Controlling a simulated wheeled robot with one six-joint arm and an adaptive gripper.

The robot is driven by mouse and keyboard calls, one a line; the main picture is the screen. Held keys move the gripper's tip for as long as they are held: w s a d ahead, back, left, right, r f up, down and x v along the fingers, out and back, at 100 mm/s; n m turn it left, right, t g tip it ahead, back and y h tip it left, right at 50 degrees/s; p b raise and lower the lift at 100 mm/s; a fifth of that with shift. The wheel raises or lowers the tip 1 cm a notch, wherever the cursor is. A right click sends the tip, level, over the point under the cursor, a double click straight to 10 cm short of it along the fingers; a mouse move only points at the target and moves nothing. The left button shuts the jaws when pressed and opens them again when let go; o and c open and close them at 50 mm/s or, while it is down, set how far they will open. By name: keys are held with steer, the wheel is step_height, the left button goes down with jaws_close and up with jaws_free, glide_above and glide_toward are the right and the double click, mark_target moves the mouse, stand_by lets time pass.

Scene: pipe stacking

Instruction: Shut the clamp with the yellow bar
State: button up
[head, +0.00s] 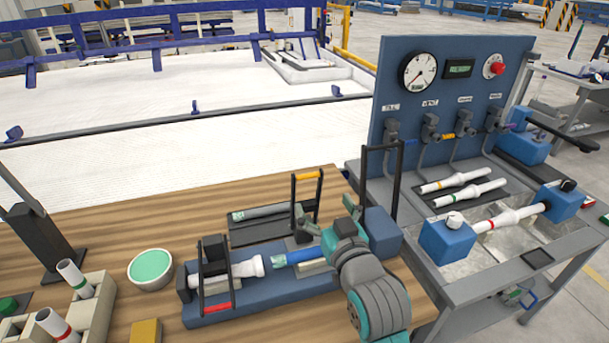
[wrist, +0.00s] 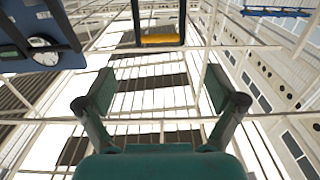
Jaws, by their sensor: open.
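The clamp with the yellow bar (head: 307,176) stands on the blue fixture (head: 250,302), its black frame upright and its bar raised at the top. The yellow bar also shows in the wrist view (wrist: 162,40), ahead of and between my fingertips, seen against the ceiling. My gripper (head: 325,208) is right beside this clamp, with its fingers pointing upward. In the wrist view my gripper (wrist: 159,90) is open, with nothing between its fingers. A white pipe (head: 236,270) and a blue-ended pipe piece (head: 294,257) lie along the fixture. My arm hides part of the fixture's right end.
A clamp with a red bar (head: 217,308) has its bar low at the fixture's left front. A tall black frame (head: 382,147) rises at the right. A green-filled bowl (head: 151,269) and a pipe holder (head: 88,310) are at left. A blue gauge panel (head: 440,110) stands at right.

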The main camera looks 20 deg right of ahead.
mark_target(308, 174)
steer(key=w, duration=1)
steer(key=shift+w, duration=0.35)
steer(key=c, duration=1.5)
steer(key=shift+s+f+t, duration=0.45)
steer(key=shift+s+t, duration=0.3)
steer(key=shift+s, duration=0.35)
steer(key=shift+s+f+t, duration=0.4)
steer(key=shift+s+t, duration=0.3)
steer(key=shift+s, duration=0.4)
steer(key=shift+s+f+t, duration=0.45)
steer(key=shift+s+t, duration=0.3)
steer(key=shift+s, duration=0.35)
steer(key=shift+c, duration=0.2)
steer(key=shift+s+f+t, duration=0.35)
steer(key=shift+s+t, duration=0.15)
steer(key=shift+t, duration=0.25)
steer(key=shift+s+f+t, duration=0.35)
steer(key=shift+s+t, duration=0.15)
steer(key=shift+t, duration=0.25)
steer(key=shift+s+f, duration=1.05)
steer(key=shift+f, duration=0.65)
steer(key=shift+s+f, duration=1)
steer(key=shift+f, duration=0.65)
steer(key=shift+s+f, duration=1.05)
steer(key=shift+f, duration=0.65)
